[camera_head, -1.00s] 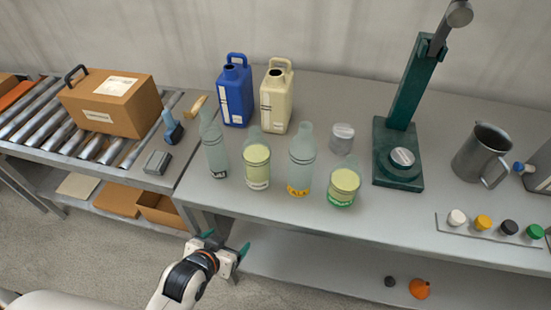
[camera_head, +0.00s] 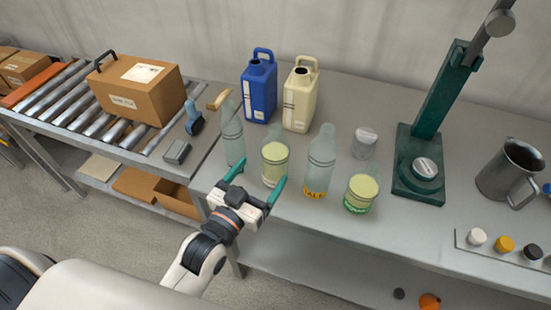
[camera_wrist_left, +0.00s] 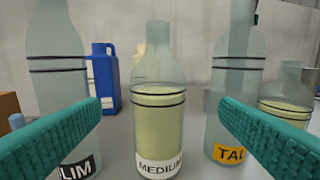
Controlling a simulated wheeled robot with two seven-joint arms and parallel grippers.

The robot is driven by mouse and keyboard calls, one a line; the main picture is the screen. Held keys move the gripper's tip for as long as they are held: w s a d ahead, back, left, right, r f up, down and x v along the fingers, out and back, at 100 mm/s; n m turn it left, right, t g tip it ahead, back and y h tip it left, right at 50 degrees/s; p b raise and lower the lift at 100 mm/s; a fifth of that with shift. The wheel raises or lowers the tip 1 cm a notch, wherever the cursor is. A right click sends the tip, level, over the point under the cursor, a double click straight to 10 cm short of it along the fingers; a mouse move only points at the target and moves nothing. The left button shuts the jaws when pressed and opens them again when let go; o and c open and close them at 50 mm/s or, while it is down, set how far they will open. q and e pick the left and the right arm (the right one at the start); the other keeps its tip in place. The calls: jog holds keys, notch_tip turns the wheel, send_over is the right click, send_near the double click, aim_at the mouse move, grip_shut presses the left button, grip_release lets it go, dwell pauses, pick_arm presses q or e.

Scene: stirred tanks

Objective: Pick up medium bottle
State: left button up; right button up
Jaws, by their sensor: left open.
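The medium bottle (camera_wrist_left: 158,115) stands upright on the bench, clear glass with pale yellow-green liquid, two dark bands and a white label reading MEDIUM. In the head view it is the second bottle from the left (camera_head: 274,162). My left gripper (camera_head: 260,182) is open in front of it. In the left wrist view its green fingers (camera_wrist_left: 165,125) reach in from both sides, with the bottle centred in the gap, still beyond the fingertips as far as I can tell. My right gripper is not in view.
The slim bottle (camera_head: 232,140) stands close on the left and the tall bottle (camera_head: 320,160) close on the right. A shorter bottle (camera_head: 360,192) is farther right. Blue (camera_head: 259,88) and cream (camera_head: 300,98) jugs stand behind. The green stand (camera_head: 420,165) is at right.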

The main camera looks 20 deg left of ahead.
aim_at(269, 162)
pick_arm(q)
jog(key=w, duration=0.4)
jog(key=shift+w+d+p, duration=0.25)
jog(key=shift+d+p, duration=0.1)
jog(key=shift+d, duration=0.05)
jog(key=w, duration=0.1)
jog(key=w+p, duration=0.1)
jog(key=w, duration=0.2)
jog(key=shift+d, duration=0.25)
jog(key=shift+w+d+f, duration=0.15)
jog(key=shift+w, duration=0.4)
jog(key=shift+s, duration=0.1)
jog(key=c, duration=1.3)
